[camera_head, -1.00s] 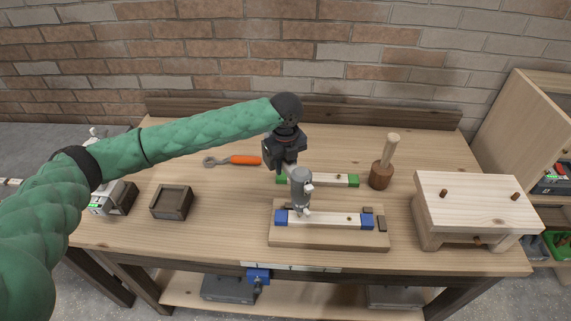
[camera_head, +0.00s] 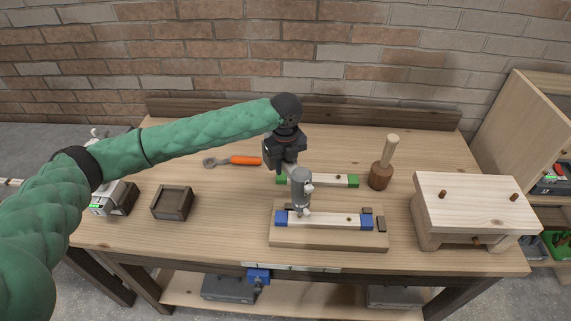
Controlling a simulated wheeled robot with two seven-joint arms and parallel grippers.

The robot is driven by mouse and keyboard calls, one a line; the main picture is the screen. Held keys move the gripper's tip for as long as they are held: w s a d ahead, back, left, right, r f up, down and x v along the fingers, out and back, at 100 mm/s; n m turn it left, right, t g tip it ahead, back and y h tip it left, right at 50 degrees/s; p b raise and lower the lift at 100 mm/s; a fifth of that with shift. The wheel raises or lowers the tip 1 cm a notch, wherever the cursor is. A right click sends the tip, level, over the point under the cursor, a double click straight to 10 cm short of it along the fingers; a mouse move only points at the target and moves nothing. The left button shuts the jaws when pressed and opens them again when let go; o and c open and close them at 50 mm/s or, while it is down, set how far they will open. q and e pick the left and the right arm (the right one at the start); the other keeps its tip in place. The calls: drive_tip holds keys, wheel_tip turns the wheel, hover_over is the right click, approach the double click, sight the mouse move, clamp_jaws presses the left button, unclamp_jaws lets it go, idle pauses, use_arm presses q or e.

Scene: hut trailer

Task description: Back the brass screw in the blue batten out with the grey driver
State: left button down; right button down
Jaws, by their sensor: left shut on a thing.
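The batten with blue ends (camera_head: 335,220) lies on a wooden board on the workbench. The grey driver (camera_head: 301,190) stands upright over the left part of this batten, its lower end at or just above the batten. My left gripper (camera_head: 294,172) is shut on the grey driver near its top, reaching in from behind and above. A small dark spot (camera_head: 349,220) shows on the right part of the batten; I cannot tell if it is a screw. Whatever is under the driver's tip is hidden. My right gripper is not in view.
A batten with green ends (camera_head: 330,180) lies just behind. A wooden mallet (camera_head: 382,168) stands to the right, and a pale wooden stand with pegs (camera_head: 474,198) is farther right. A dark open box (camera_head: 172,202) and an orange-handled tool (camera_head: 244,160) lie to the left.

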use_arm(q)
drive_tip(key=shift+r+p, duration=0.9)
drive_tip(key=shift+r, duration=0.45)
drive_tip(key=shift+a+r+p, duration=0.25)
drive_tip(key=shift+a+p, duration=0.05)
drive_tip(key=shift+a, duration=0.1)
drive_tip(key=a+r, duration=0.3)
drive_tip(key=a, duration=0.3)
drive_tip(key=shift+r+p, duration=0.2)
drive_tip(key=shift+p, duration=0.1)
drive_tip(key=shift+a, duration=0.1)
